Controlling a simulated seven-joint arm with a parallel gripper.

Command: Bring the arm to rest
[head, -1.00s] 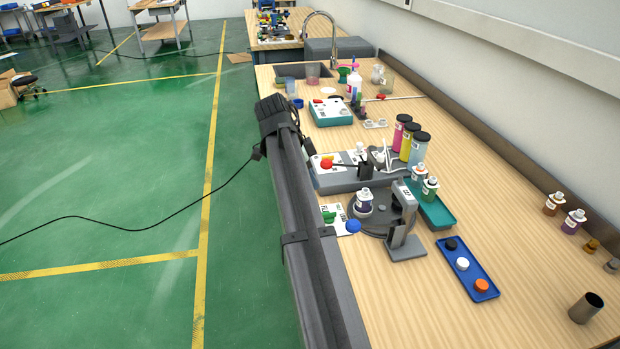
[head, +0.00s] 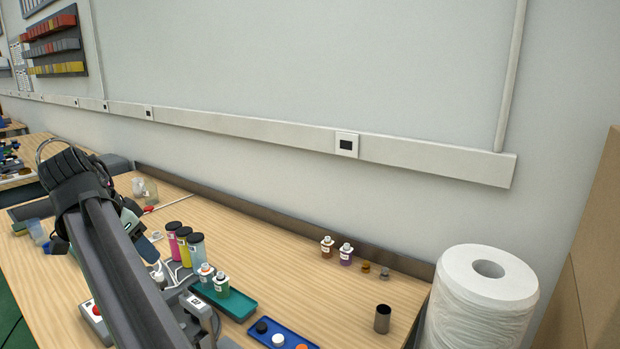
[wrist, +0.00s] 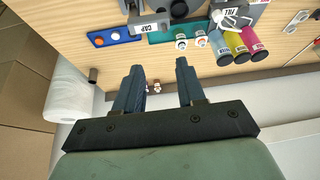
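My gripper (wrist: 157,88) shows in the wrist view with its two dark fingers apart and nothing between them. It hangs above the bench, apart from the things on it.
A large white paper roll (head: 478,305) stands at the right. A dark metal cup (head: 382,318) and two small bottles (head: 336,250) stand near the rear ledge (head: 290,225). The wooden bench top (head: 310,290) between the trays and cup is clear.

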